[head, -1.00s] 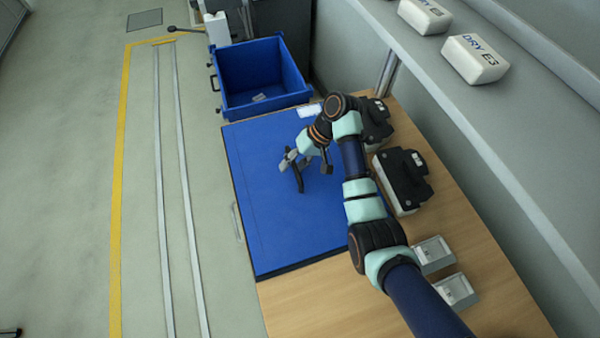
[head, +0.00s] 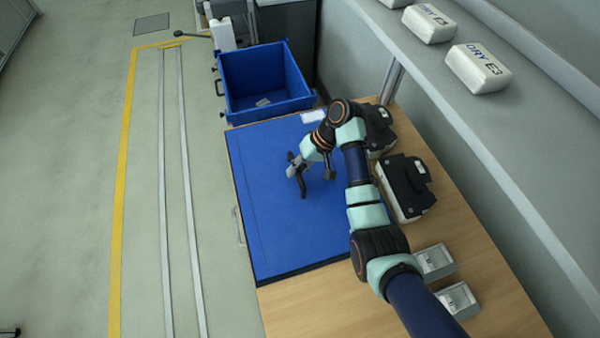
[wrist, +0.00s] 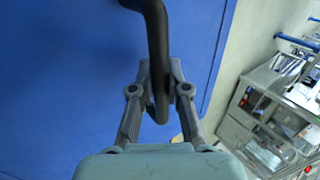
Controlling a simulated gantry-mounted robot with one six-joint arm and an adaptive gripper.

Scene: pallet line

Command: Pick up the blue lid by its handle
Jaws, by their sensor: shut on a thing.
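The blue lid (head: 275,230) is a wide flat panel over the wooden table, and its surface fills much of the wrist view (wrist: 60,90). Its dark curved handle (head: 301,186) stands up from the panel; in the wrist view the handle (wrist: 157,40) runs down between my fingers. My gripper (head: 293,166) is shut on the handle, with a finger on each side of it in the wrist view (wrist: 160,78). I cannot tell whether the lid is clear of the table.
An open blue crate (head: 262,75) stands just beyond the lid's far edge. Two black-topped cases (head: 405,188) and two small grey boxes (head: 434,260) are on the wooden table (head: 310,305) to the right. White packs (head: 477,68) sit on the shelf. Floor at left is open.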

